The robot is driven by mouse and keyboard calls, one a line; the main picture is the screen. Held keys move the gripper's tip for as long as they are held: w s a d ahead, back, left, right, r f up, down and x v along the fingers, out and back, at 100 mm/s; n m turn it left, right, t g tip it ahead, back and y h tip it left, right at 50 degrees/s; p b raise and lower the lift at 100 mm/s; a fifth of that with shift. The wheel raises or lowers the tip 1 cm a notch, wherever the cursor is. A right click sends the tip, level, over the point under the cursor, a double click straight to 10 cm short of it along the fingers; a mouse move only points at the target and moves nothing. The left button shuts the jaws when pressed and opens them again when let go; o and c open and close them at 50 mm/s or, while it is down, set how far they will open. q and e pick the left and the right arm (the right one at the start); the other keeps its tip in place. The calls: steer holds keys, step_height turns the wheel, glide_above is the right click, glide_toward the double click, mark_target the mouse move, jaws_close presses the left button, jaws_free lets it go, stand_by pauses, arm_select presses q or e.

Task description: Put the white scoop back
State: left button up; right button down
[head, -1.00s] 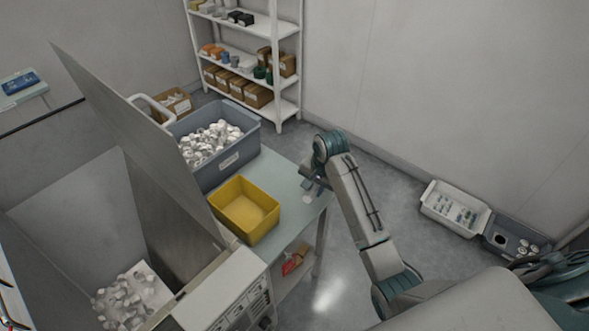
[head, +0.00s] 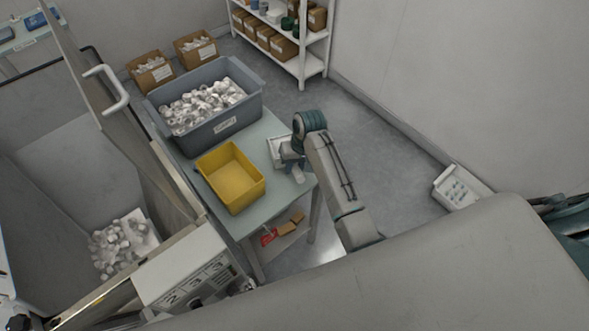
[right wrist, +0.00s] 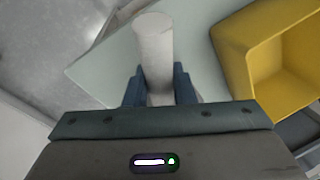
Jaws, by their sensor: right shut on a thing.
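The white scoop (head: 278,147) is in my right gripper (head: 291,160), over the right part of the pale green table (head: 262,214). In the head view its open pan shows to the left of the gripper and its handle end sticks out below. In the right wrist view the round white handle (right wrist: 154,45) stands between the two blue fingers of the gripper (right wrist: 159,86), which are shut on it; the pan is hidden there. I cannot tell whether the scoop touches the table. My left gripper is not clearly in view.
A yellow bin (head: 232,201), empty, stands on the table left of the scoop; it also shows in the right wrist view (right wrist: 238,62). A grey bin (head: 225,125) full of white caps stands behind. A machine hopper (head: 50,165) with caps is at left. The table's right edge is close.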

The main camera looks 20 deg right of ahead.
step_height(320, 180, down, 4)
steer(key=shift+d+r+p, duration=0.15)
steer(key=shift+r+p, duration=0.05)
steer(key=shift+p, duration=0.2)
arm_select(q)
steer(key=shift+d+r, duration=0.5)
steer(key=shift+d, duration=0.05)
arm_select(e)
steer(key=shift+f, duration=0.45)
steer(key=c, duration=1.2)
jaws_free()
arm_select(q)
steer(key=shift+a, duration=0.15)
arm_select(e)
steer(key=shift+r, duration=0.25)
arm_select(q)
step_height(320, 180, down, 2)
steer(key=shift+f+b, duration=0.1)
steer(key=shift+b, duration=0.95)
arm_select(e)
step_height(320, 180, up, 12)
steer(key=d, duration=0.2)
steer(key=shift+s+f, duration=0.2)
steer(key=shift+s, duration=0.1)
